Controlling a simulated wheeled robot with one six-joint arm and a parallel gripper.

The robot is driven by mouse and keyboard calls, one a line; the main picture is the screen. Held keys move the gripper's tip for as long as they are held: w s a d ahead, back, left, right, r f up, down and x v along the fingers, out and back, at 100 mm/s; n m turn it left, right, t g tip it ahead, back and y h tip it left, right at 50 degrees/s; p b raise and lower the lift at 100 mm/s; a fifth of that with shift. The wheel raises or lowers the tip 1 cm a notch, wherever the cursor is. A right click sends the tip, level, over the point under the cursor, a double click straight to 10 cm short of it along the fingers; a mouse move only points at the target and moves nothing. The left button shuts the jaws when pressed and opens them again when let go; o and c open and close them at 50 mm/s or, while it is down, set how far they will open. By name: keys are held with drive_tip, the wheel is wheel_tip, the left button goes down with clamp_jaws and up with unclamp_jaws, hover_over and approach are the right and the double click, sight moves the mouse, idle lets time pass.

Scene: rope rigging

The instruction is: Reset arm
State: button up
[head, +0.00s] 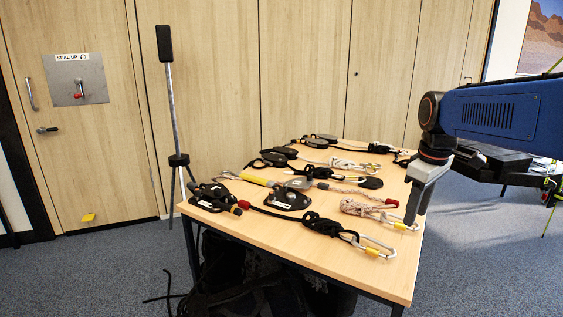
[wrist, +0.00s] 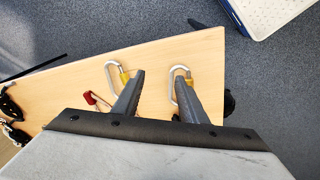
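My gripper (head: 412,222) hangs at the right edge of the wooden table (head: 335,265), fingers pointing down. In the wrist view my gripper (wrist: 159,77) has its two fingers apart, with bare table showing between them. Nothing is seen held. Two silver carabiners with yellow sleeves, a left one (wrist: 111,75) and a right one (wrist: 173,73), lie beyond the fingertips, each partly hidden by a finger. In the head view one carabiner (head: 378,248) is at the front right corner on black rope, and another (head: 395,222) is on beige rope close to my gripper.
Several black rope devices (head: 290,197) and coiled ropes cover the table. A tripod stand (head: 173,110) is behind its left side. A wooden door with a red-handled panel (head: 78,85) is at the left. Carpet (head: 475,265) is open at the right.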

drive_tip(key=s+a+f+m+t, duration=0.1)
drive_tip(key=s+f+m, duration=0.1)
drive_tip(key=s+f, duration=0.2)
drive_tip(key=s+a+f+m+t, duration=0.1)
drive_tip(key=s+f, duration=0.3)
drive_tip(key=s, duration=0.7)
drive_tip(key=s+a+f+m+t, duration=0.1)
drive_tip(key=s+a+f+m, duration=0.1)
drive_tip(key=s+f+m, duration=0.2)
drive_tip(key=s+f, duration=0.1)
drive_tip(key=s, duration=0.2)
drive_tip(key=shift+s+a, duration=0.2)
drive_tip(key=shift+a, duration=0.2)
drive_tip(key=shift+c, duration=0.3)
